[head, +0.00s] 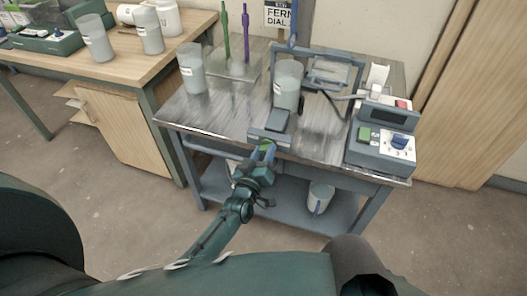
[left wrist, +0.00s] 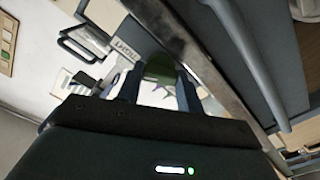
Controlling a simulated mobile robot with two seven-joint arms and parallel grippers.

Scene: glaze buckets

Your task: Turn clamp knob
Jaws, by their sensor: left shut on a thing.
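The clamp knob, green, (head: 267,146) is at the front edge of the metal-topped bench, below a small grey clamp block (head: 270,135). My left gripper (head: 266,153) reaches it from the front and is shut on it. In the left wrist view the green knob (left wrist: 160,68) shows between the two dark fingers of my left gripper (left wrist: 159,84), which hide its sides. A pale label (left wrist: 124,50) with upside-down letters that look like "TIGHT" is beside it. My right gripper is not in view.
The metal-topped bench (head: 225,112) carries a grey bucket (head: 288,85) behind the clamp, another bucket (head: 191,70) at left, and a control box (head: 381,145) with a dial at right. A wooden table (head: 120,75) is at left.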

